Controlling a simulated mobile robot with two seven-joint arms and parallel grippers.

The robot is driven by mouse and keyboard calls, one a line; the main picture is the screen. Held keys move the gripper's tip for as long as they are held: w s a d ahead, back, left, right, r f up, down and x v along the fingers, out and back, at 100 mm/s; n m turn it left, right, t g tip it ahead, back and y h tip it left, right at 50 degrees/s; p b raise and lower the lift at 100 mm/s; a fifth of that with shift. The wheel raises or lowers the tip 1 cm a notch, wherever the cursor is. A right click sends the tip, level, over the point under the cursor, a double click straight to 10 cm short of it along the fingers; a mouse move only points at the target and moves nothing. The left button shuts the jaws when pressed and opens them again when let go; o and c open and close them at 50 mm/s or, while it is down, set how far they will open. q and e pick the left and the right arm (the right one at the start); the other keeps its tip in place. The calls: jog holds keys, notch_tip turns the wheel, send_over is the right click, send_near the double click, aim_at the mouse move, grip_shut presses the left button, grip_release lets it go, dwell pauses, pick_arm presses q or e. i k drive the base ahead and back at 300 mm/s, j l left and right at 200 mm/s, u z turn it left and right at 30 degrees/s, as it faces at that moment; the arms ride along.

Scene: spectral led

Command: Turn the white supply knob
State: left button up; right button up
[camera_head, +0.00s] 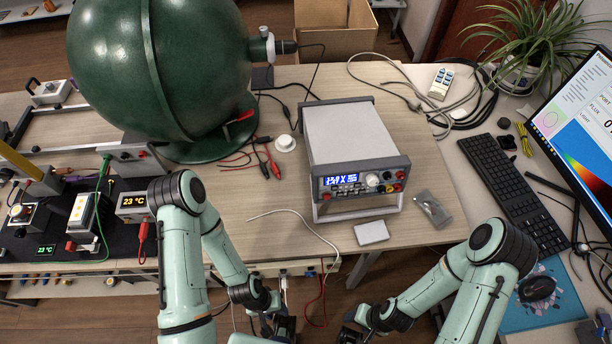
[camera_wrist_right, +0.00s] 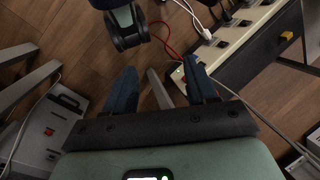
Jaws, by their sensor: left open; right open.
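The white supply knob (camera_head: 372,180) is on the front panel of the grey bench power supply (camera_head: 350,135), right of its blue lit display. The supply stands on the wooden table, front facing me. My left gripper (camera_head: 284,328) is open at the bottom edge of the head view, low in front of the table and well apart from the knob. My right gripper (camera_head: 350,335) is also at the bottom edge, partly cut off. In the right wrist view its two blue fingers (camera_wrist_right: 160,88) are open with nothing between them, above the floor. The knob is not in that view.
A small white box (camera_head: 371,233) and a grey packet (camera_head: 432,208) lie before the supply. A large green sphere (camera_head: 155,70) and red and black leads stand left. A keyboard (camera_head: 518,193) and monitor (camera_head: 580,130) are right.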

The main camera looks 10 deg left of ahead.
aim_at(372, 180)
jog(key=k, duration=0.35)
jog(key=k+z, duration=0.15)
jog(key=z, duration=0.3)
jog(key=k+l+z, duration=0.1)
jog(key=z, duration=0.4)
jog(key=j+z, duration=0.35)
jog(key=k+j+z, duration=0.1)
jog(key=z, duration=0.3)
jog(key=k+j, duration=0.05)
jog(key=j, duration=0.05)
